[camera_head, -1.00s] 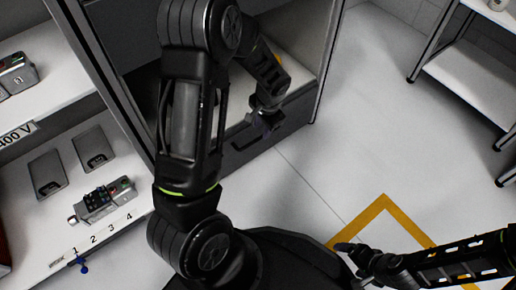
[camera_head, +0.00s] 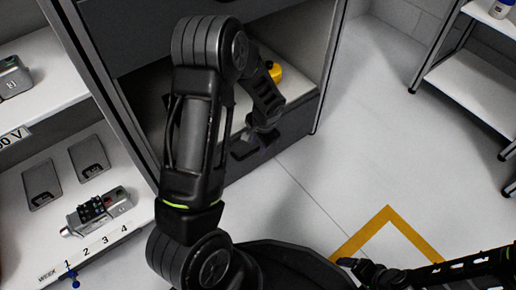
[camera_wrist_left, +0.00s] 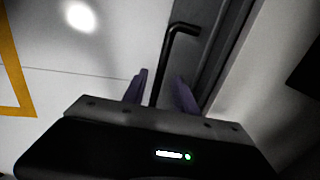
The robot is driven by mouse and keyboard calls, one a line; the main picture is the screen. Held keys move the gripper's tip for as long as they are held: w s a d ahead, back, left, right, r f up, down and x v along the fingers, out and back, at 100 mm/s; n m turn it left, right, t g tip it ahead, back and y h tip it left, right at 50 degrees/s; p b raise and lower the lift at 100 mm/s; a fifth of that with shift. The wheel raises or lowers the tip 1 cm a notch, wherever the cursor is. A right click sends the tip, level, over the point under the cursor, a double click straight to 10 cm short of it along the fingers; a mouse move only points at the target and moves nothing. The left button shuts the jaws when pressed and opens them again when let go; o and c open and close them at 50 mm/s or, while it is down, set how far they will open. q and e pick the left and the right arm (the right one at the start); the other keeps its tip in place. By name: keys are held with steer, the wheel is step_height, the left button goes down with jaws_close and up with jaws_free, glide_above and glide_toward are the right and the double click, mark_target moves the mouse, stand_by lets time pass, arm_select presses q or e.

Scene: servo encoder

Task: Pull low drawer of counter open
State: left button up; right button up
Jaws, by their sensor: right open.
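The low drawer (camera_head: 296,124) is the dark panel at the bottom of the counter (camera_head: 325,75), beneath a light inner surface. It looks shut in the head view. Its black bar handle (camera_wrist_left: 176,48) shows in the left wrist view. My left gripper (camera_wrist_left: 160,92) has its two purple fingers apart, with the handle bar between them and a gap on each side. In the head view my left gripper (camera_head: 258,142) is at the drawer front and partly hides the handle. My right gripper (camera_head: 350,264) is open and empty, low at the right, away from the counter.
Shelves on the left hold grey devices (camera_head: 98,208) and flat plates (camera_head: 42,184). A yellow object (camera_head: 274,72) sits inside the counter above the drawer. A white rack (camera_head: 470,85) stands at the right. The floor before the drawer is clear, with yellow tape (camera_head: 388,217).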

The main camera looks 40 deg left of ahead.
arm_select(q)
steer(key=shift+a+f, duration=0.1)
steer(key=shift+f, duration=0.5)
jaws_close()
stand_by(1.1)
